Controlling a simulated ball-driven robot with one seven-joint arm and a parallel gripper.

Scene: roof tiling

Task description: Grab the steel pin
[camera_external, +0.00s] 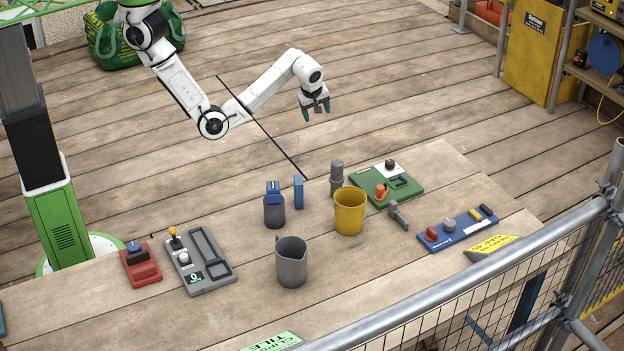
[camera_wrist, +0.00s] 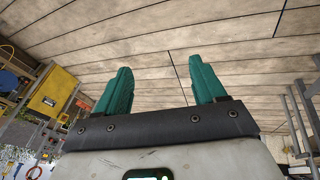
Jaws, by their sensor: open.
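A grey metal piece with a knob-like head and short shaft (camera_external: 399,215) lies on the table, right of the yellow cup (camera_external: 349,213); it looks most like the steel pin. A grey upright cylinder (camera_external: 336,178) stands behind the cup, and I cannot rule it out as the pin. My gripper (camera_external: 316,109) hangs in the air beyond the table's far edge, up and left of both. Its teal fingers are apart and empty. In the wrist view my gripper (camera_wrist: 159,75) shows only floor boards between its fingers; no pin shows there.
The wooden table (camera_external: 350,290) also holds a grey jug (camera_external: 291,262), a dark bottle with a blue top (camera_external: 274,205), a green tray (camera_external: 386,185), a blue tray (camera_external: 458,230), a grey tray (camera_external: 200,262) and a red block (camera_external: 140,264). A metal railing (camera_external: 480,277) runs along the near right.

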